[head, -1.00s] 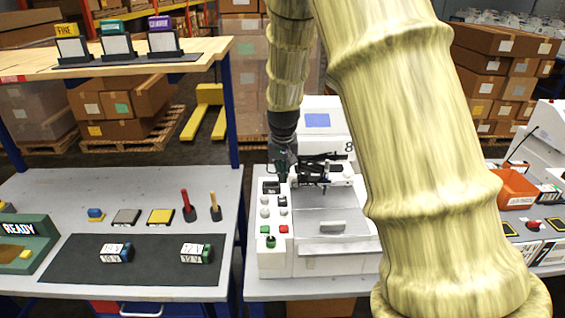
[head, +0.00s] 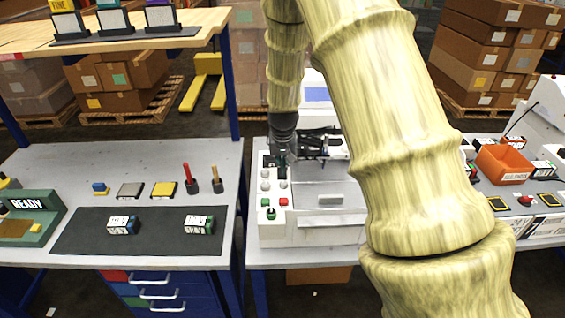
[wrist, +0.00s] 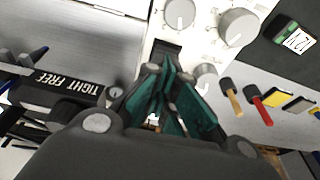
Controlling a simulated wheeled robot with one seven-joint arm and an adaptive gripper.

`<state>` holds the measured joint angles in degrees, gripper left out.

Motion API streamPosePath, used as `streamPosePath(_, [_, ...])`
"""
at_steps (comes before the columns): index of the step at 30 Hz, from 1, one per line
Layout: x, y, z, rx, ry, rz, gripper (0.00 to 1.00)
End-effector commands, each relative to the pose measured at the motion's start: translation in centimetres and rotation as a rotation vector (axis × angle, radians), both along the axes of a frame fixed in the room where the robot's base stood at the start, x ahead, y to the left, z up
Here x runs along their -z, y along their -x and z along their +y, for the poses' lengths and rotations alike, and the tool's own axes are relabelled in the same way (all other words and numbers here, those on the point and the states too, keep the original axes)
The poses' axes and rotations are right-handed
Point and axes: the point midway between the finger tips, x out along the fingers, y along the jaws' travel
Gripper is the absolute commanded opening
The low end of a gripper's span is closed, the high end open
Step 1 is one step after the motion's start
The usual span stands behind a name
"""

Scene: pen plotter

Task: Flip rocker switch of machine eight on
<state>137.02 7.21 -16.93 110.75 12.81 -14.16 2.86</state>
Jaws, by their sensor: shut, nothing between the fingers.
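Machine eight is the white machine (head: 315,232) in the middle of the head view, with a control panel on its left side. My gripper (head: 284,164) is over the upper part of that panel, pointing down. In the wrist view my gripper (wrist: 165,72) has its teal-padded fingers together and empty. Just beyond the fingertips is a dark rectangular part, apparently the rocker switch (wrist: 168,48), partly hidden by the fingers. I cannot tell its position or whether the fingers touch it.
A grey bench (head: 65,165) with a black mat (head: 165,230) is at left; an orange bin (head: 503,164) is at right.

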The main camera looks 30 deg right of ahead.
Motion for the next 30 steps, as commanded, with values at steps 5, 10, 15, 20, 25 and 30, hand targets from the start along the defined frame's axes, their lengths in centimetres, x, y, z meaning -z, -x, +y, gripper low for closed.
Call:
streamPosePath(5, [0.0,0.0,0.0,0.0,0.0,0.0,0.0])
streamPosePath(10, [1.3,0.7,0.5,0.0,-0.001,0.002,0.0])
streamPosePath(15, [0.9,0.6,0.4,0.001,0.0,0.0,0.0])
streamPosePath(20, [0.9,0.5,0.4,0.0,0.0,0.0,0.0])
streamPosePath(25, [0.9,0.1,0.1,0.0,0.0,0.0,0.0])
streamPosePath(30, [0.8,-0.5,-0.3,0.0,0.0,0.0,0.0])
